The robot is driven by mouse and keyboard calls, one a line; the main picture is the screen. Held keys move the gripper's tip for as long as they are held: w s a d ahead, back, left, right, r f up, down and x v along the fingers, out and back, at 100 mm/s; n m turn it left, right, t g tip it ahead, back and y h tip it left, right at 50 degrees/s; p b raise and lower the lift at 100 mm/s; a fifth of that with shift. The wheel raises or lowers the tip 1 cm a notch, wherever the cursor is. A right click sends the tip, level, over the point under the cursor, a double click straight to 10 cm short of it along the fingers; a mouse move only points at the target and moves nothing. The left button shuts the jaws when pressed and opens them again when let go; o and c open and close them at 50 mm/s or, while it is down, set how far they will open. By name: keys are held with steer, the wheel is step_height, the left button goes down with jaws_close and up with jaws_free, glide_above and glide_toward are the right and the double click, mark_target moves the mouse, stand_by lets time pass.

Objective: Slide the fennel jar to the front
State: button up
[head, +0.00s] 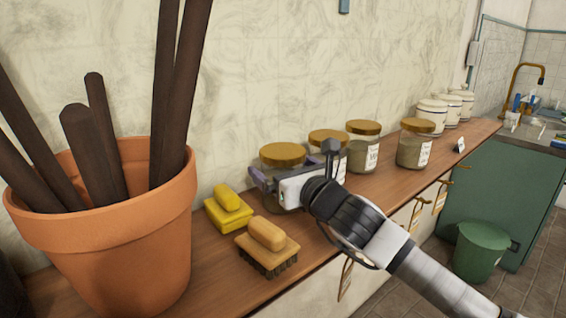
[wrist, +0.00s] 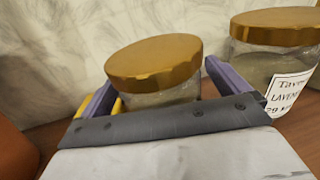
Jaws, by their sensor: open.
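A glass jar with a gold lid (head: 283,154) stands on the wooden shelf (head: 400,184), nearest of the jars; its label is hidden. In the wrist view this jar (wrist: 155,62) sits between the purple fingers of my gripper (wrist: 165,92), which is open, one finger on each side. I cannot tell whether the fingers touch the glass. In the head view my gripper (head: 288,182) hides much of the jar's front. Right of it is another gold-lidded jar (wrist: 278,28) whose label reads "LAVEN…". No label legible here reads fennel.
Further along stand more gold-lidded jars (head: 362,155), one of them (head: 415,148) nearer the shelf's front edge, then white canisters (head: 433,112). Left of my gripper are a yellow brush (head: 228,212), a wooden brush (head: 267,250) and a terracotta pot (head: 120,235) with dark sticks.

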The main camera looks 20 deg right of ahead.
steer(key=shift+w+a, duration=0.1)
steer(key=shift+w, duration=0.2)
